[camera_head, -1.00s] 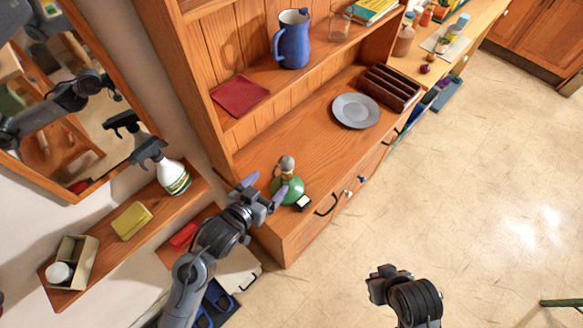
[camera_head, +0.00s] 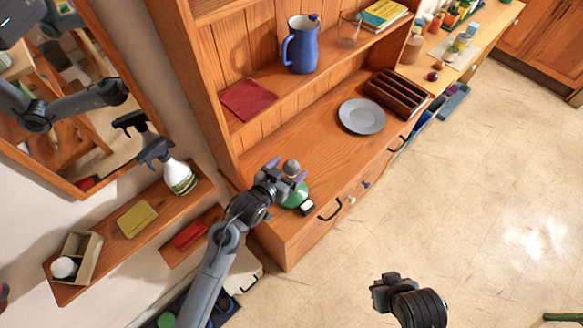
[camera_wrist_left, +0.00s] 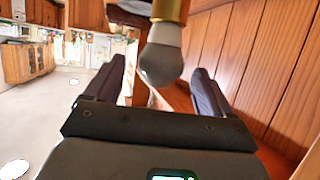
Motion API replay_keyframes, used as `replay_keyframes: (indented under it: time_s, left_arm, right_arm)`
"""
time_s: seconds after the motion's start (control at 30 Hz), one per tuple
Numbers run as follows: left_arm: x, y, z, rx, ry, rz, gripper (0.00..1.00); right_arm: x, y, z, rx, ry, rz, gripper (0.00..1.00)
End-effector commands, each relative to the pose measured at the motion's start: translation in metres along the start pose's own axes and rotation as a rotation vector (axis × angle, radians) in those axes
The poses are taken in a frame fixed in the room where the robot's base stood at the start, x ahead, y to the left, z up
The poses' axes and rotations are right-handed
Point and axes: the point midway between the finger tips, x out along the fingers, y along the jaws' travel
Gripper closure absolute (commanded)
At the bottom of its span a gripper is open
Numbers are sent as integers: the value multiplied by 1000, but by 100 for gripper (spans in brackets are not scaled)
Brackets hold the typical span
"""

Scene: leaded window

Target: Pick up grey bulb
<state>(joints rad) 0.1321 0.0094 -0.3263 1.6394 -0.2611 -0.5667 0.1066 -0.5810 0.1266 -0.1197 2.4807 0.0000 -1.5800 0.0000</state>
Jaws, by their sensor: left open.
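The grey bulb (camera_head: 291,167) sits at the top of a green-based object (camera_head: 295,194) on the hutch counter.
A grey plate (camera_head: 362,116) and a dark slotted rack (camera_head: 396,92) stand farther back on the counter (camera_head: 285,139). A blue jug (camera_head: 301,45) and red cloth (camera_head: 248,99) are on the shelf above. A spray bottle (camera_head: 178,174) stands on the left wall shelf.

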Motion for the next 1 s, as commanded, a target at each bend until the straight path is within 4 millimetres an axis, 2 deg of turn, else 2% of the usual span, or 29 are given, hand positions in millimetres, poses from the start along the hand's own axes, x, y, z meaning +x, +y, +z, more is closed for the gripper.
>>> replay_keyframes:
  time_s: [0.27,0.67,1.0]
  left_arm:
    - [2,0,0,1,1,0,17]
    - [2,0,0,1,0,0,76]
    - [1,0,-2,1,1,0,77]
  right_arm:
    - [0,-1,0,5,0,-4,100]
    - [0,-2,-1,9,1,-8,100]
    - [0,-2,0,6,0,-5,100]
